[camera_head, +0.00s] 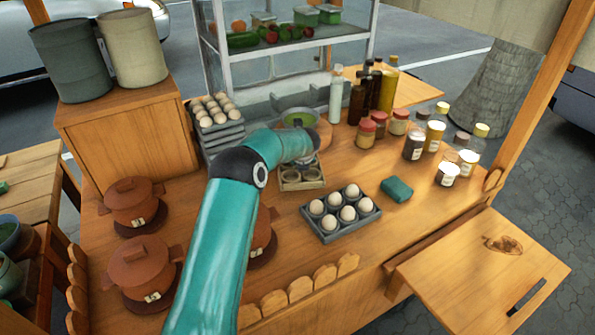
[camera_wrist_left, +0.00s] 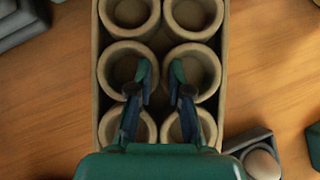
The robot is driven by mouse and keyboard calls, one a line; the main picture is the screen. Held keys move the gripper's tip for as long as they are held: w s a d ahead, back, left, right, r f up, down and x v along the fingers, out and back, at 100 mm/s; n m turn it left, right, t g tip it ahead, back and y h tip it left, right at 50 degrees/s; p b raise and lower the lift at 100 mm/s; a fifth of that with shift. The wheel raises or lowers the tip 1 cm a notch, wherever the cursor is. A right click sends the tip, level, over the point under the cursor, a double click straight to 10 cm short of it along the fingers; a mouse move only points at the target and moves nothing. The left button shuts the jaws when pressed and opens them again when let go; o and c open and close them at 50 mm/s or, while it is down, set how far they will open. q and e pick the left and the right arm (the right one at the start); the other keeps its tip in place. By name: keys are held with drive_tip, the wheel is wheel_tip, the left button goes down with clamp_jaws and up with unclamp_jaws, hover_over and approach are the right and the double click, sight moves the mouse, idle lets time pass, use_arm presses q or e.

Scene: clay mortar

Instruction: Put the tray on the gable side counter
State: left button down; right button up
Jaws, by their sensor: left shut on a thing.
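The beige tray (camera_head: 302,184) with round clay cups sits on the main wooden counter, partly hidden under my left arm. In the left wrist view the tray (camera_wrist_left: 98,95) shows several cups in two columns. My left gripper (camera_wrist_left: 156,80) has its fingers in two neighbouring cups, closed on the walls between them. In the head view that gripper (camera_head: 303,160) is mostly hidden by its wrist. My right gripper is not in view.
An egg tray (camera_head: 342,212) and a teal block (camera_head: 397,189) lie right of the tray. Jars and bottles (camera_head: 380,90) stand behind. Lidded clay pots (camera_head: 135,205) are at left. A dark bar (camera_head: 526,297) lies on the side counter, whose near part is free.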

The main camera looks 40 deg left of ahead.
use_arm(q)
wheel_tip(320, 180, down, 4)
drive_tip(key=shift+r, duration=0.1)
drive_tip(key=c, duration=1.1)
unclamp_jaws()
drive_tip(key=b+v, duration=0.2)
drive_tip(key=v, duration=1)
